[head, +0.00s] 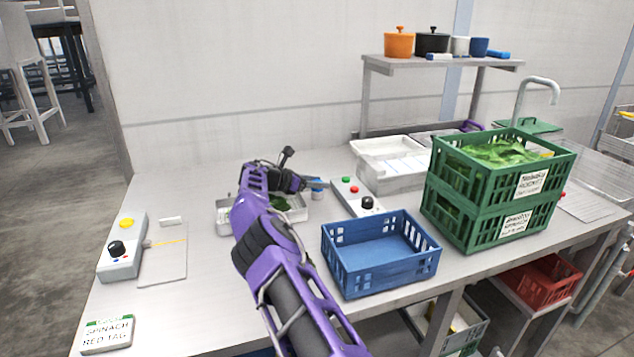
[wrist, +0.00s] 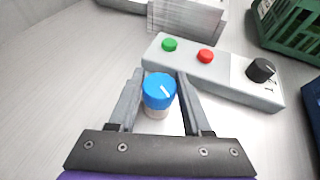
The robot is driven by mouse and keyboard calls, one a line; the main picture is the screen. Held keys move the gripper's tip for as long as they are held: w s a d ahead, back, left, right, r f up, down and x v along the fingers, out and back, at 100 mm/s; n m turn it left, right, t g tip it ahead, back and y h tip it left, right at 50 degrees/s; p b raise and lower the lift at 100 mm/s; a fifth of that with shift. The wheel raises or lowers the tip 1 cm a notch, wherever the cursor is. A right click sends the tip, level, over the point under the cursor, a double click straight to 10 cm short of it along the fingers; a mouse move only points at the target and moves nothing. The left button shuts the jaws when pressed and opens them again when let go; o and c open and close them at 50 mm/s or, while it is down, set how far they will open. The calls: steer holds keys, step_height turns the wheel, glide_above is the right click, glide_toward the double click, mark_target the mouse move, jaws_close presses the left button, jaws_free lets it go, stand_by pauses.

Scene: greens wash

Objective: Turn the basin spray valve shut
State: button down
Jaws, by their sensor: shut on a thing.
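The spray valve knob (wrist: 158,91) is a blue round cap with a white pointer line, on a pale base. In the wrist view it sits between the two fingers of my gripper (wrist: 159,88), which is shut on it. The pointer slants from upper left to lower right. In the head view my purple arm reaches over the counter, and my gripper (head: 308,184) is at the small blue knob (head: 318,194), partly hidden by the fingers.
A grey control box (wrist: 212,68) with green and red buttons and a black dial stands just beyond the knob. A blue crate (head: 380,252) and stacked green crates (head: 497,190) stand to the right. A metal tray (head: 226,216) lies under my arm. A white basin (head: 388,165) is behind.

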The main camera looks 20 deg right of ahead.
stand_by(0.5)
steer(key=shift+c, duration=1.7)
jaws_free()
steer(key=shift+d, duration=0.1)
steer(key=p+v, duration=0.1)
steer(key=v, duration=1.6)
steer(key=shift+w+a, duration=0.1)
steer(key=shift+a, duration=0.15)
steer(key=shift+r, duration=0.1)
